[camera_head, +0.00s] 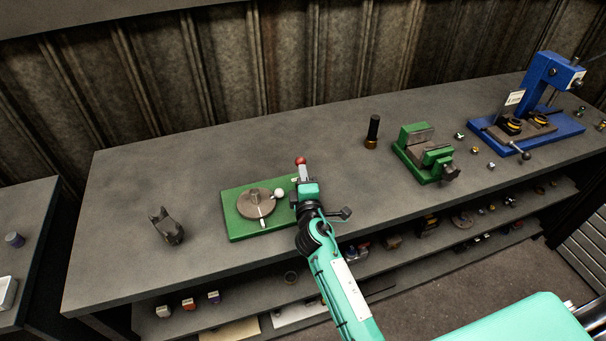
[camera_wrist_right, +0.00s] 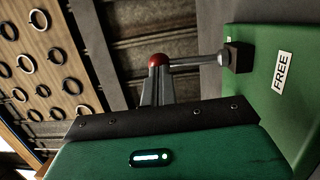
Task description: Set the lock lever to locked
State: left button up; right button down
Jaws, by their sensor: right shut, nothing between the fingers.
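The lock lever is a metal rod with a red ball end; the red ball (camera_head: 300,161) shows just beyond my right gripper in the head view. In the right wrist view the lever's red ball (camera_wrist_right: 158,61) lies right at the fingertips, and its rod runs right to a dark pivot block (camera_wrist_right: 240,57). A label reading FREE (camera_wrist_right: 283,73) is on the green plate beside the block. My right gripper (camera_head: 303,178) is shut and empty, its fingers close to the ball; I cannot tell if they touch. My left gripper is out of view.
The green base plate (camera_head: 238,228) carries a round grey disc (camera_head: 256,204) with a white knob (camera_head: 279,193). A dark forked part (camera_head: 166,228) stands left. A dark cylinder (camera_head: 373,130), green vise (camera_head: 424,152) and blue press (camera_head: 541,90) stand right. The bench front is clear.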

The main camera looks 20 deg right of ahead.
jog(key=w+p, duration=0.1)
jog(key=p, duration=0.1)
jog(key=w+g+p, duration=0.1)
jog(key=p, duration=0.2)
jog(key=shift+r, duration=0.3)
jog(key=shift+w, duration=0.55)
jog(key=shift+r, duration=0.15)
